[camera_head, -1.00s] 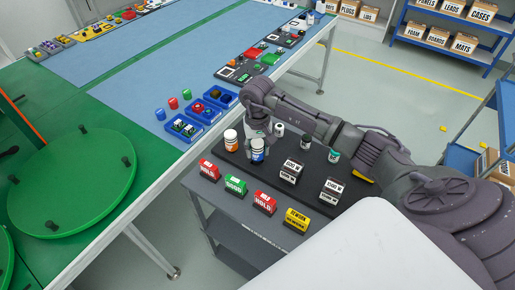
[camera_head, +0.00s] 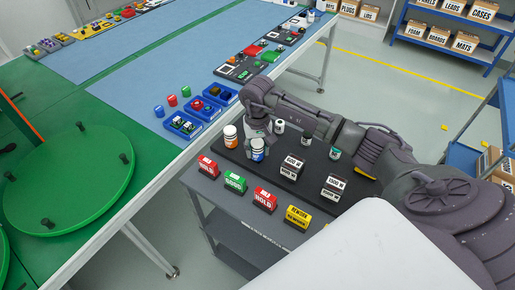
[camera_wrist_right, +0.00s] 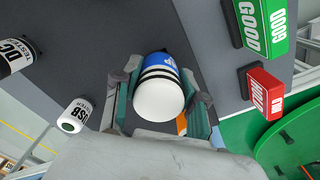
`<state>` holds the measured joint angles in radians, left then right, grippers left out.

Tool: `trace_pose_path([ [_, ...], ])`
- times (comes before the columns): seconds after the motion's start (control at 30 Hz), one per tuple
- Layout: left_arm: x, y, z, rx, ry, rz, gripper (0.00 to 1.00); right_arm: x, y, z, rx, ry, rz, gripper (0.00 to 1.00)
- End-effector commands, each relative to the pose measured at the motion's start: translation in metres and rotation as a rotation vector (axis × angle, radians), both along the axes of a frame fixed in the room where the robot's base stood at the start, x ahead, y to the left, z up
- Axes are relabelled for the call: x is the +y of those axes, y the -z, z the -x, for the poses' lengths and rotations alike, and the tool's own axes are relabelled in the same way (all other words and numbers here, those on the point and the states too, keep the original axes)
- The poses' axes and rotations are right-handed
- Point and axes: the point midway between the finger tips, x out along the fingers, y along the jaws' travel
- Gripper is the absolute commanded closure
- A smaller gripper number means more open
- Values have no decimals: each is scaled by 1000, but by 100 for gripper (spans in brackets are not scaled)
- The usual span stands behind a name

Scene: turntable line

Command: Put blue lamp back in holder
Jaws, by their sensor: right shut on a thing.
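My right gripper (camera_head: 257,138) is over the dark cart top. In the right wrist view it (camera_wrist_right: 160,105) is shut around a white-topped canister with a blue band (camera_wrist_right: 160,95), which shows in the head view (camera_head: 258,150) below the fingers. Its contact with the cart top cannot be made out. A small blue cylinder (camera_head: 159,112), perhaps the blue lamp, stands on the blue mat beside a red (camera_head: 172,101) and a green one (camera_head: 186,92). Which part is its holder cannot be told. My left gripper is not in view.
An orange-banded white canister (camera_head: 230,136) stands close left of my right gripper. HOLD, GOOD and REWORK signs (camera_head: 297,217) line the cart's front edge. Black-and-white blocks (camera_head: 292,166) stand to the right. Blue bins (camera_head: 183,126) and the green turntable (camera_head: 68,180) are left.

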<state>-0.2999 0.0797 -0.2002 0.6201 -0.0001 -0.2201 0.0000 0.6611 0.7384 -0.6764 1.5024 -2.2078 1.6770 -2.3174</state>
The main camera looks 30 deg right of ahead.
Motion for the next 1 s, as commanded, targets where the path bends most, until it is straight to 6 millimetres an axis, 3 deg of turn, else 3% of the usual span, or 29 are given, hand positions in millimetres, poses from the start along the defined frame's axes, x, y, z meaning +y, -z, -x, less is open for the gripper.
trace_pose_path([
  [0.13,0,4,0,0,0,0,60,0,3,0,-1,0,0,100],
  [0.17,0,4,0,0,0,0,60,0,3,0,-1,0,0,56],
  [0.33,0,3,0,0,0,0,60,0,2,0,-1,0,0,29],
  [0.73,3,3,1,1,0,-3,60,-1,-5,-1,-2,0,1,29],
  [1.0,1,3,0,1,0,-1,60,-1,-57,-2,-7,0,2,29],
])
